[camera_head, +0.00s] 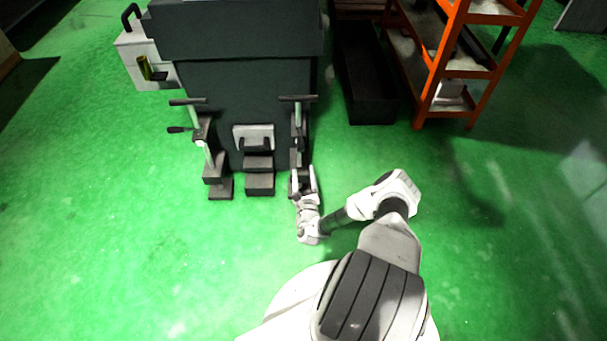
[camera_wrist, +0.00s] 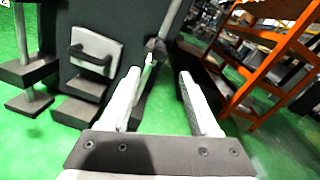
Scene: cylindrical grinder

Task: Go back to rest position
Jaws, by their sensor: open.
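My gripper (camera_head: 306,178) is at the right front of a dark grey machine (camera_head: 245,95), close to the machine's right post with a crossbar (camera_head: 298,122). In the wrist view my gripper (camera_wrist: 160,92) has its two pale fingers apart, with nothing held between them. The right post (camera_wrist: 150,70) shows just beyond the left finger there. I cannot tell whether the finger touches it. My arm reaches forward from the base, bent at the elbow.
A left post with a lever (camera_head: 205,150) and a grey-white plate with a handle (camera_head: 254,138) stand at the machine's front. A black bin (camera_head: 368,85) and an orange shelf rack (camera_head: 455,65) are at the right. Green floor is clear on both sides.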

